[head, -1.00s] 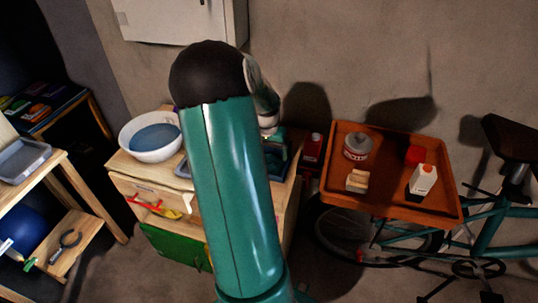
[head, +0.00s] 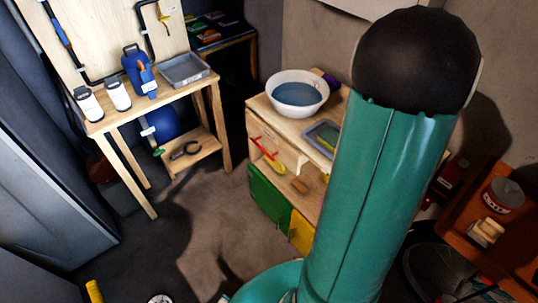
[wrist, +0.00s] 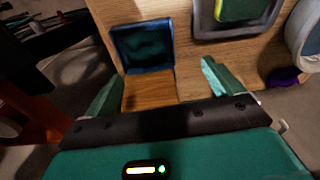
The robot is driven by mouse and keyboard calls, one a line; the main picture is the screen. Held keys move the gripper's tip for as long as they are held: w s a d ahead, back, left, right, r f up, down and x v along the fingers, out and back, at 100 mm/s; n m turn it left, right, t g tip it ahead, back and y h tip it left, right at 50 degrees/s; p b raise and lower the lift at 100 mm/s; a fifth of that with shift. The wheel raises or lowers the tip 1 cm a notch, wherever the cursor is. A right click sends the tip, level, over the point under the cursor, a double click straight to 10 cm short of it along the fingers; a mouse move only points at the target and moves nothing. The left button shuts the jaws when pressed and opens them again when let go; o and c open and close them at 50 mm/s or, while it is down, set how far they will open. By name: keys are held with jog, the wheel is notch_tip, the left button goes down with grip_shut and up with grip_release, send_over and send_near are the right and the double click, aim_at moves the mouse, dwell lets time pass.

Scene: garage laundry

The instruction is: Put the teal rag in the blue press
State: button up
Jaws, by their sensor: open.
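My gripper (wrist: 160,74) is open in the wrist view, its two green fingers apart above the wooden cabinet top, with nothing seen between them. A dark blue, square-rimmed box (wrist: 172,47), probably the blue press, sits on the cabinet top just beyond the fingertips. Its inside looks dark teal; I cannot tell whether that is the teal rag lying in it or shadow. No other teal rag can be made out. In the head view my arm hides my gripper and this end of the cabinet.
A grey tray (head: 311,132) with a yellow-green thing, a white bowl (head: 297,108) of bluish water and a purple item (head: 331,81) share the cabinet top. An orange tray (head: 461,229) stands right.

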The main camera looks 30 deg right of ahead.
jog(key=w+a+r+n+t, duration=0.1)
jog(key=w+a+r+n, duration=0.15)
jog(key=a, duration=0.55)
jog(key=w+a+r+n+t, duration=0.1)
jog(key=w+a+r+n, duration=0.15)
jog(key=a, duration=0.55)
jog(key=w+a+r+n+t, duration=0.15)
jog(key=w+a+r, duration=0.25)
jog(key=a, duration=0.5)
jog(key=s+a+r+n, duration=0.1)
jog(key=s+a+n, duration=0.2)
jog(key=a, duration=0.7)
jog(key=s+a+r+n+t+y, duration=0.1)
jog(key=s+a+n, duration=0.3)
jog(key=a, duration=0.5)
jog(key=shift+s+a+n, duration=0.3)
jog(key=shift+a+n, duration=0.1)
jog(key=shift+n, duration=0.45)
jog(key=shift+t, duration=0.25)
